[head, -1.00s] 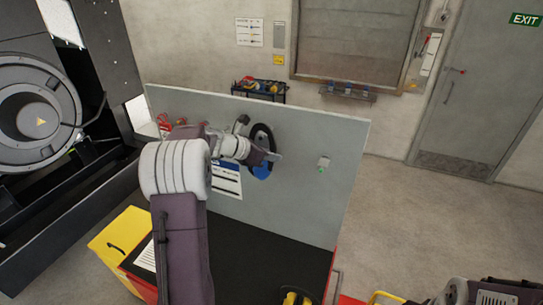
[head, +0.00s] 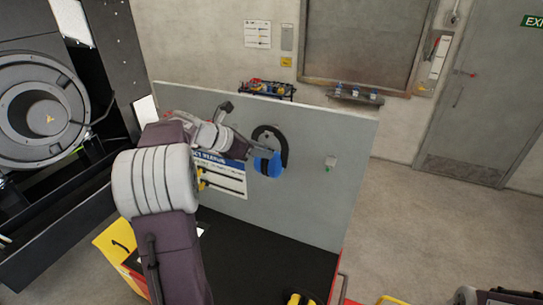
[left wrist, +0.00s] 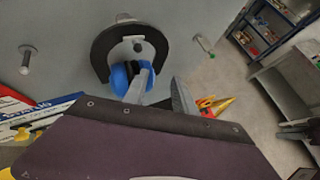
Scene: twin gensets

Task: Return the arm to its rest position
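My left arm reaches from the bottom left of the head view toward a grey board (head: 310,195). My left gripper (head: 258,150) is just in front of blue ear defenders (head: 274,165), which hang against a black arched backing (head: 284,141) on the board. In the left wrist view, the two fingers of the gripper (left wrist: 163,90) stand apart with an empty gap between them. One finger overlaps the ear defenders (left wrist: 119,80) there; I cannot tell whether it touches them. My right gripper does not show; only part of my right arm is at the bottom right.
A black-topped cart (head: 265,255) with a yellow side stands below the board. A sign (head: 228,178) and a green-tipped peg (head: 330,163) are on the board. Dark machinery (head: 45,115) is at the left. Open floor (head: 430,220) lies to the right.

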